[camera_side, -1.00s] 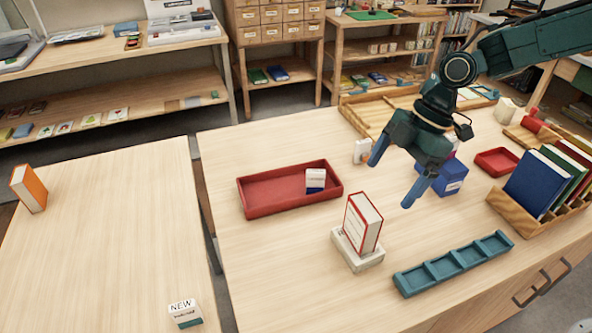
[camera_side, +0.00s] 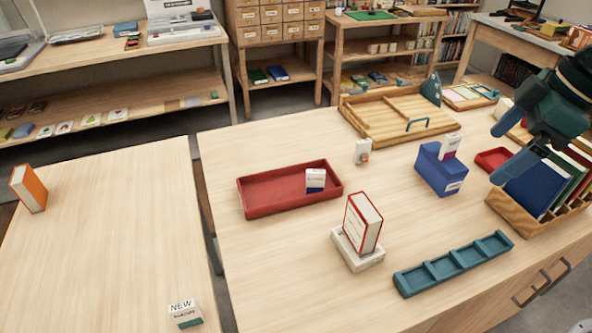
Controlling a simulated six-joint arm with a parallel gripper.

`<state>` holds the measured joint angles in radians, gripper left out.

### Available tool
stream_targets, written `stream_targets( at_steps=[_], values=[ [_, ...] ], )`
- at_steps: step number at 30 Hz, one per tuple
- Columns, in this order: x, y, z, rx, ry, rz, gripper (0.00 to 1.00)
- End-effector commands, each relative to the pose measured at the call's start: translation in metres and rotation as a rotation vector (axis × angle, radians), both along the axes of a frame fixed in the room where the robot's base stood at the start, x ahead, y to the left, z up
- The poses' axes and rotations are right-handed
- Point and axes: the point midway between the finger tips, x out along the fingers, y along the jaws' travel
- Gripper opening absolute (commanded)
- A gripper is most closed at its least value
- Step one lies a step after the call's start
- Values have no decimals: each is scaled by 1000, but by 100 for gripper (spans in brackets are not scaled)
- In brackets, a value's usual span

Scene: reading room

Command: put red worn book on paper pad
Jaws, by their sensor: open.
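The red worn book (camera_side: 362,223) stands upright on the white paper pad (camera_side: 346,256), in the middle front of the right table. Its red cover edges and pale front and pages show. My gripper (camera_side: 503,155) is at the right edge of the view, above the wooden rack of books. It is open, with nothing seen between its fingers, and well apart from the red book. Part of my gripper is cut off by the picture edge.
A red tray (camera_side: 262,210) holding a small box lies left of the pad. A teal divided tray (camera_side: 420,280) lies at its right.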

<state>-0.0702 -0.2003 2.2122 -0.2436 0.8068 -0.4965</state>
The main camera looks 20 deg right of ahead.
Motion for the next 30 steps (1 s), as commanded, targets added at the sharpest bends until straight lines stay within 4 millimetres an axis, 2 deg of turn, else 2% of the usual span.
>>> stream_targets(
  at_steps=[8,12,18,24,30],
  values=[
    [-56,-33,18,30,-50,-323,94],
    [-83,-48,19,56,-75,-485,94],
    [-113,-63,17,96,-104,-667,94],
    [-126,-69,14,117,-116,-748,94],
    [-127,-70,14,118,-116,-756,94]
  ],
)
